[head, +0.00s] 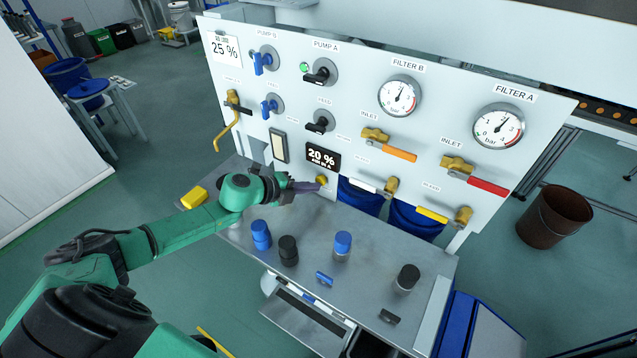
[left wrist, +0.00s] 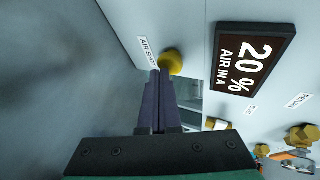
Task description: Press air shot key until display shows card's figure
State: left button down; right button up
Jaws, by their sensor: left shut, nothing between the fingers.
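The display (head: 323,157) on the white panel reads 20 %, with AIR IN A below; it also shows in the left wrist view (left wrist: 250,58). The card (head: 225,49) at the panel's upper left reads 25 %. The air shot key (left wrist: 172,62) is a round yellow button beside an AIR SHOT label (left wrist: 148,52); in the head view the key (head: 322,180) sits just below the display. My left gripper (head: 316,187) is shut and empty, its fingertips at the key; I cannot tell whether they touch it. My right gripper is not in view.
Gauges for filter B (head: 399,96) and filter A (head: 498,127), valves and pump switches cover the panel. On the bench (head: 330,262) stand blue and black capped bottles (head: 261,236). A yellow block (head: 194,197) lies at its left end. Blue bins (head: 415,219) sit behind the panel's lower opening.

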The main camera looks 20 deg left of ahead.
pick_arm(q)
jog(key=shift+w, duration=0.25)
jog(key=shift+s, duration=0.1)
dwell(0.3)
jog(key=shift+s+a, duration=0.1)
jog(key=shift+s, duration=0.8)
jog(key=shift+s, duration=0.1)
jog(key=shift+s+a+f, duration=0.1)
jog(key=shift+s, duration=0.2)
jog(key=shift+s+a+p, duration=0.15)
jog(key=shift+s+p, duration=0.3)
jog(key=shift+s, duration=0.6)
jog(key=shift+s+a+p, duration=0.1)
jog(key=shift+s+p, duration=0.3)
jog(key=shift+s, duration=0.65)
jog(key=shift+r, duration=0.2)
